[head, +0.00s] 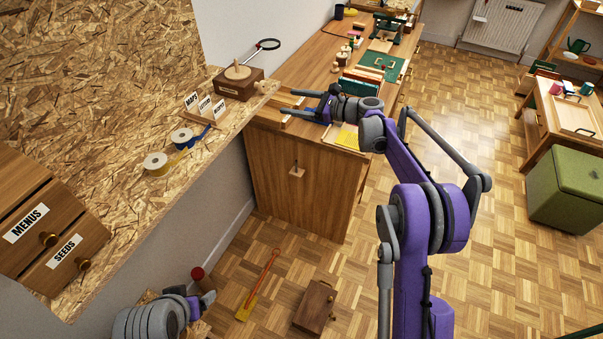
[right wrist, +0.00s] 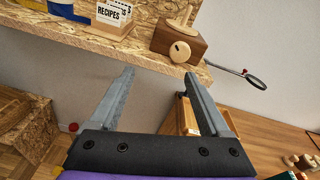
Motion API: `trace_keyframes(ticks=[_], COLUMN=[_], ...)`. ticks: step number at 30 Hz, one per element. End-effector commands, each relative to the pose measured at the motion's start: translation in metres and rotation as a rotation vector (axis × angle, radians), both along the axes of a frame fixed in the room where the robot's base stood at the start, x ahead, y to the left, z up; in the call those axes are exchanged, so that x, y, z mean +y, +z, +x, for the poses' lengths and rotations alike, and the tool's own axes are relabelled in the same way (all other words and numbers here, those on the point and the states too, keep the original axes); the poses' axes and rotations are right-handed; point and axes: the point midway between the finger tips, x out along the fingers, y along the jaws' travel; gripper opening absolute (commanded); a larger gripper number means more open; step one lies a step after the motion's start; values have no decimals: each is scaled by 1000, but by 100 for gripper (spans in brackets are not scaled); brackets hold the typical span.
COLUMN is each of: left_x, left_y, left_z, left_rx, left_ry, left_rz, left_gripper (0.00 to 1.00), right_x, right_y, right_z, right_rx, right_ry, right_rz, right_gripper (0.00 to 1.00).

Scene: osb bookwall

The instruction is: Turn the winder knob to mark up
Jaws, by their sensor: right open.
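The winder is a dark wooden box (head: 240,86) with a pale disc and peg on top, at the far end of the chipboard shelf. Its round pale knob (head: 260,86) sticks out of the side facing my right gripper. In the right wrist view the knob (right wrist: 180,52) shows a small dark mark, left of and above its centre, on the front of the box (right wrist: 200,44). My right gripper (head: 287,101) is open and empty, apart from the knob; its fingers (right wrist: 160,74) point towards the box. My left gripper (head: 205,298) is low at the bottom left, its jaws unclear.
Card holders (head: 200,106) and tape rolls (head: 182,138) stand on the shelf (head: 110,200) nearer me. A magnifier (head: 268,44) sticks out behind the winder. A wooden bench (head: 300,70) lies beyond my right gripper. A brown case (head: 316,306) lies on the floor.

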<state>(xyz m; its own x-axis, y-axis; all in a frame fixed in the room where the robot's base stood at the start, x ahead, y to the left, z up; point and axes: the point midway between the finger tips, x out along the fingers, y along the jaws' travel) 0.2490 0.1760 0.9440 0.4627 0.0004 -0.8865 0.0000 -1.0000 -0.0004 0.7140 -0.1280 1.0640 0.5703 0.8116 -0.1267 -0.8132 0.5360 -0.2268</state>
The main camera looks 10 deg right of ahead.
Motion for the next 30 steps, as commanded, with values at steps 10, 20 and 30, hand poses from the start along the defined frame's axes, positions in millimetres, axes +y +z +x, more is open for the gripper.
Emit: trace_keyframes(ticks=[10, 20, 30], left_x=[0, 0, 0], left_y=[-3, -5, -7], left_z=[-1, -2, -3], left_rx=[2, 3, 5], left_ry=[0, 0, 0], left_rz=[0, 0, 0], left_gripper=[83, 83, 83], right_x=[24, 34, 34], right_y=[2, -5, -19], right_z=[-62, -127, -194], right_rx=[-114, -226, -338], right_ry=[78, 182, 310], right_rz=[-334, -632, -905], right_gripper=[81, 81, 81])
